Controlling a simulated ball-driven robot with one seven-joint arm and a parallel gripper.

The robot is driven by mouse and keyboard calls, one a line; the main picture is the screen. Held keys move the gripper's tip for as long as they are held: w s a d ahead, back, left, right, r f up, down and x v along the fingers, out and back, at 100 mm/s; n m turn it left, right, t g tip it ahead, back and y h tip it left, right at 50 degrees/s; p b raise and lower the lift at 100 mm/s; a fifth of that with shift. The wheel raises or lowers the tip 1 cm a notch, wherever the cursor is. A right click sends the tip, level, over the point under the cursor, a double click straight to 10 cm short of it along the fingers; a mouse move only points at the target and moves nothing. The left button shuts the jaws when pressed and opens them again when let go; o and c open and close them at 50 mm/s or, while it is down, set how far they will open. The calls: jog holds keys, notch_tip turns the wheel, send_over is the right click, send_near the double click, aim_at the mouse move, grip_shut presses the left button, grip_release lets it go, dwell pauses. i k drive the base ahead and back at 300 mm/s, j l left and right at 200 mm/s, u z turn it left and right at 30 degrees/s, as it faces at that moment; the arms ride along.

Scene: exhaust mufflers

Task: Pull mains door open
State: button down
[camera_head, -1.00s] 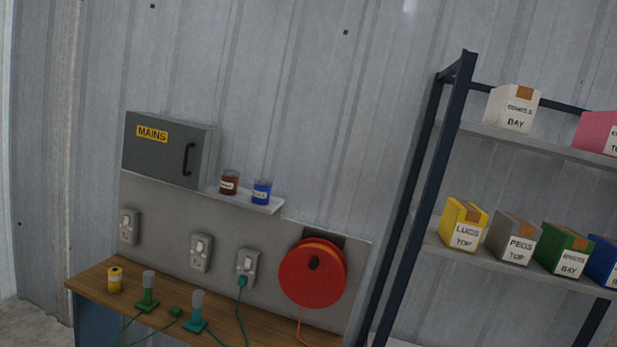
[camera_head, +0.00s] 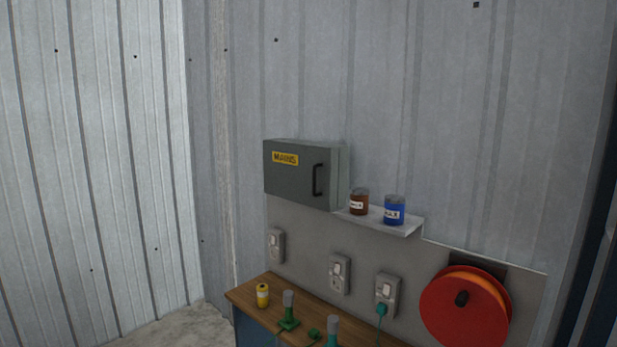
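The mains box (camera_head: 300,173) is a grey cabinet on the corrugated wall, above the left end of the bench. Its door (camera_head: 288,181) is shut and faces the room. The door bears a yellow label (camera_head: 285,158) reading "MAINS" at its upper left. A dark upright bar handle (camera_head: 318,180) sits near the door's right edge. My gripper is not in view, and nothing of my arm shows in front of the box.
A small shelf (camera_head: 410,230) just right of the box holds a brown jar (camera_head: 359,202) and a blue jar (camera_head: 394,210). Below are sockets (camera_head: 340,274), a red cable reel (camera_head: 440,308) and a wooden bench (camera_head: 244,293) with a yellow can (camera_head: 262,295) and green items. Bare floor (camera_head: 180,329) shows at left.

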aim_at(306, 175)
jog(key=i+u, duration=0.1)
jog(key=i, duration=0.8)
jog(key=i+l+u, duration=0.1)
jog(key=i, duration=0.8)
jog(key=i+l, duration=0.15)
jog(key=i, duration=0.75)
jog(key=j+u, duration=0.05)
